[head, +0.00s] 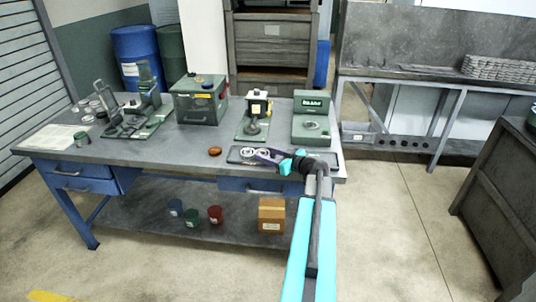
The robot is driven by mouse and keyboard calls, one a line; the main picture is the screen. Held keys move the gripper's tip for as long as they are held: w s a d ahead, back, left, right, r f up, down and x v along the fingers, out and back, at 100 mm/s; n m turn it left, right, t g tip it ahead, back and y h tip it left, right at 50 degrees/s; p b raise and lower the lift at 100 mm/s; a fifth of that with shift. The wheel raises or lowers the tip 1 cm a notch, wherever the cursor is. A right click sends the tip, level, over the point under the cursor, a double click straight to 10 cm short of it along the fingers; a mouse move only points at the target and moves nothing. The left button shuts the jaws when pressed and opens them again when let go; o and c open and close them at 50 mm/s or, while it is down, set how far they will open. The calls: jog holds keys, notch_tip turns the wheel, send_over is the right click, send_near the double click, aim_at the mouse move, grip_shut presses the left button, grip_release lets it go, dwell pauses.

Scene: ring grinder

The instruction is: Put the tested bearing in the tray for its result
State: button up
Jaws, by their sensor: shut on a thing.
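A dark shallow tray (234,158) lies along the front edge of the blue-legged workbench. One pale bearing ring (246,153) shows at the tray's left part. My gripper (266,154) reaches in from the right, low over the tray, with its fingers pointing left. It is shut on a second pale bearing ring (261,151), just right of the first. I cannot tell whether the held ring touches the tray. My gripper and wrist hide part of the tray's middle. The view is too small to show any test result.
A green box (200,100) and a press (148,88) stand further left. A small brown object (215,151) lies left of the tray. The bench's front left is mostly clear.

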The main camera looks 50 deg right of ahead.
jog(key=o, duration=1.1)
jog(key=shift+s, duration=0.15)
jog(key=s+b, duration=0.1)
jog(key=s, duration=0.2)
jog(key=s+r+b, duration=0.1)
jog(key=s, duration=0.3)
jog(key=s+r+b, duration=0.1)
jog(key=s, duration=0.3)
jog(key=shift+s+d+r, duration=0.1)
jog(key=shift+s+r, duration=0.1)
jog(key=shift+s, duration=0.05)
